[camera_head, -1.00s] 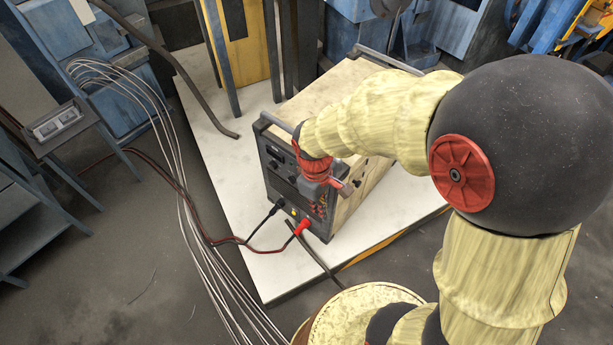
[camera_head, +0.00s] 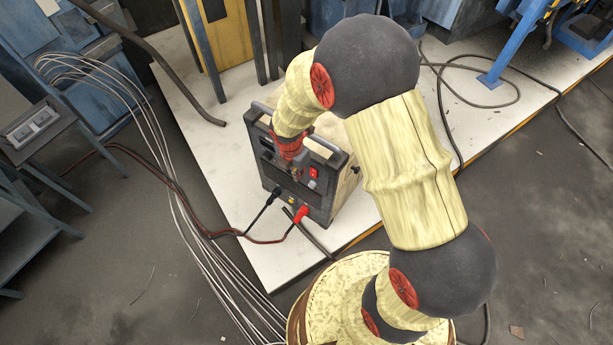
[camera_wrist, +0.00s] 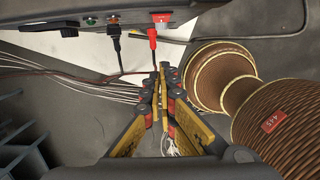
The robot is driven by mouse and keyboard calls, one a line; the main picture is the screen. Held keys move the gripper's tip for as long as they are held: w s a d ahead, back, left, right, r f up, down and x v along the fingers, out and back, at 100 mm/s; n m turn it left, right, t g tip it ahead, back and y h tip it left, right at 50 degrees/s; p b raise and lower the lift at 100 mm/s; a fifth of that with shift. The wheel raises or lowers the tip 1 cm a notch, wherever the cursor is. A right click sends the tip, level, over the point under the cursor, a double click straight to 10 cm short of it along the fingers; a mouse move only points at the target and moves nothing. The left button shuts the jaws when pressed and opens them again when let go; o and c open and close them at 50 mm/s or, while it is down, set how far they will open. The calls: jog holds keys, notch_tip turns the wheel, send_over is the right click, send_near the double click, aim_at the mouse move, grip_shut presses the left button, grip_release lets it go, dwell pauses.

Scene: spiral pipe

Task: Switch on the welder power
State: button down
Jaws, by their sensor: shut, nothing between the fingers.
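The welder (camera_head: 337,184) is a dark box with a handle on top, upright on the pale platform. A red switch (camera_head: 314,172) shows on the right part of its front panel; its setting is too small to tell. My gripper (camera_head: 294,174) is in front of the panel, left of that switch, and partly covers the panel. In the wrist view my gripper (camera_wrist: 164,75) is shut and empty, its fingertips apart from the panel. Along the welder's lower front (camera_wrist: 230,12) there are a black plug (camera_wrist: 115,38) and a red plug (camera_wrist: 152,40).
Black and red cables (camera_head: 245,239) run left from the welder. Several pale wires (camera_head: 180,205) cross the floor. A side table (camera_head: 40,135) stands at left.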

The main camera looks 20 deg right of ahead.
aim_at(313, 172)
dwell(0.3)
jog(key=w+d+f+b, duration=0.3)
jog(key=d+f, duration=0.1)
jog(key=f, duration=0.6)
jog(key=shift+d+f, duration=0.15)
jog(key=shift+f, duration=0.05)
jog(key=shift+w+d+f+p, duration=0.15)
jog(key=shift+d+f+p, duration=0.15)
jog(key=shift+p, duration=0.65)
jog(key=shift+r, duration=0.15)
